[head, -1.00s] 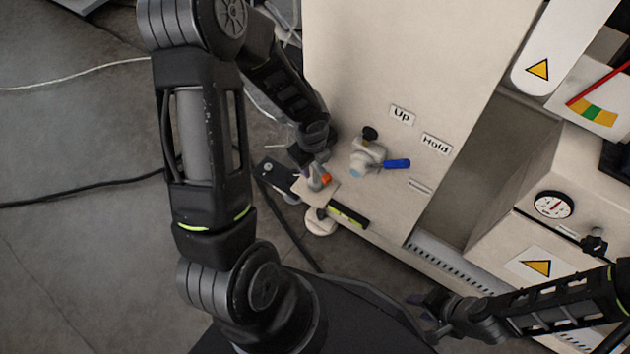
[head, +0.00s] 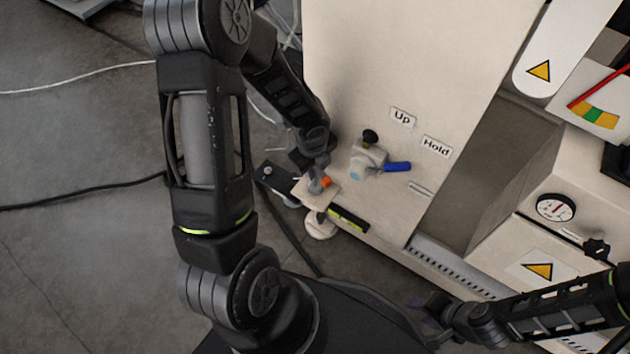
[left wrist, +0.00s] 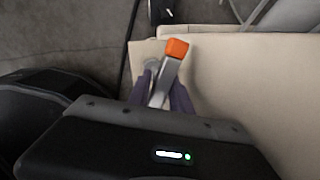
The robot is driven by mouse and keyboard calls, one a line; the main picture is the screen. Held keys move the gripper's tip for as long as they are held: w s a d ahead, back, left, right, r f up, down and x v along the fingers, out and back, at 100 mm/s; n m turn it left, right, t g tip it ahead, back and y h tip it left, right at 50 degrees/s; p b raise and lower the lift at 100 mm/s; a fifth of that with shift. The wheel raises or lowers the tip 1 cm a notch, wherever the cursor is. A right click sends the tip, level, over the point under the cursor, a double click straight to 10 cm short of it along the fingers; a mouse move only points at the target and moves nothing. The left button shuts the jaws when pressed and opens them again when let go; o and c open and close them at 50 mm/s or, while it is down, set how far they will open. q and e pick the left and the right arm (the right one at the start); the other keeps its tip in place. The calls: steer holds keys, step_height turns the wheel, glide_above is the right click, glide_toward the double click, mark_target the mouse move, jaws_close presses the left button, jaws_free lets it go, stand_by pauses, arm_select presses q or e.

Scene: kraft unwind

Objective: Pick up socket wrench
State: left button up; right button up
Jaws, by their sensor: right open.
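The socket wrench, a grey metal tool with an orange end, shows in the left wrist view (left wrist: 166,76). In the head view its orange end (head: 326,183) shows at a small pale ledge on the machine's lower left side. My left gripper (head: 316,178) is at the wrench. In the left wrist view its purple fingers (left wrist: 163,98) lie on either side of the wrench's shank. Whether they press on it is not clear. My right gripper (head: 424,310) is open and empty at the lower right, in front of the machine.
The cream machine panel (head: 390,80) stands close beside my left gripper. A blue-handled valve (head: 396,166) with a black knob sticks out of it under the Up and Hold labels. A black and yellow-green bar (head: 347,218) is by the ledge. Cables lie on the grey floor at left.

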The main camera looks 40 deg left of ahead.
arm_select(q)
jaws_close()
stand_by(0.5)
